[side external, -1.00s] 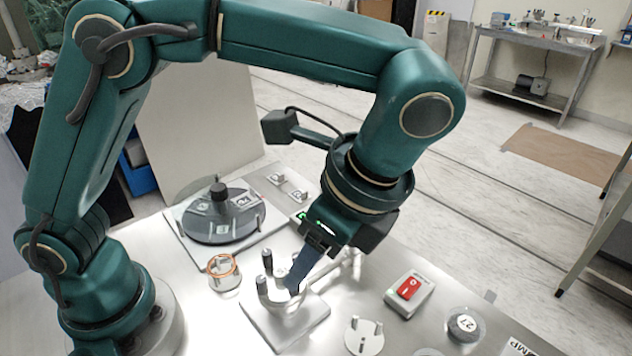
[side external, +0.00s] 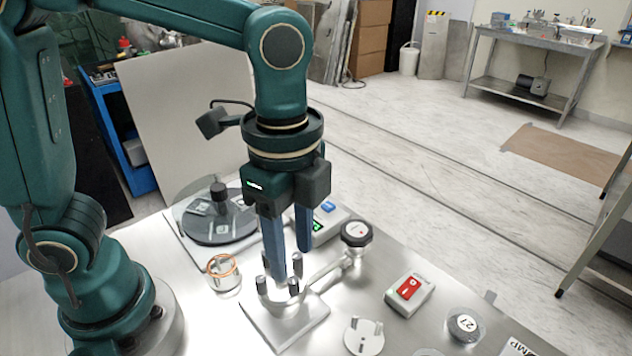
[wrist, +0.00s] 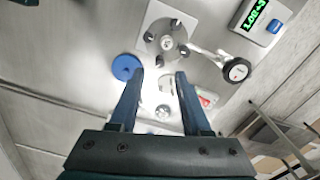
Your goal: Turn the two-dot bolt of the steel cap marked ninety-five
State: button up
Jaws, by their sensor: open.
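The steel cap (side external: 278,298) sits on a square plate near the front middle, with several dark-topped bolts (side external: 293,286) standing around it. It also shows in the wrist view (wrist: 152,46) at the top middle. The dots on the bolts and any number on this cap are too small to read. My gripper (side external: 290,264) points down over the cap.
A pipe runs from the cap to a round gauge (side external: 356,232). A box with a green display (side external: 325,222) stands behind the fingers. A glass-covered dark disc (side external: 218,220), a copper-ringed cup (side external: 223,273), a red switch box (side external: 409,291) and a lid marked 27 (side external: 465,323) stand around.

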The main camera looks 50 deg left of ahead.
aim_at(293, 279)
jog(key=shift+f, duration=2.35)
grip_shut()
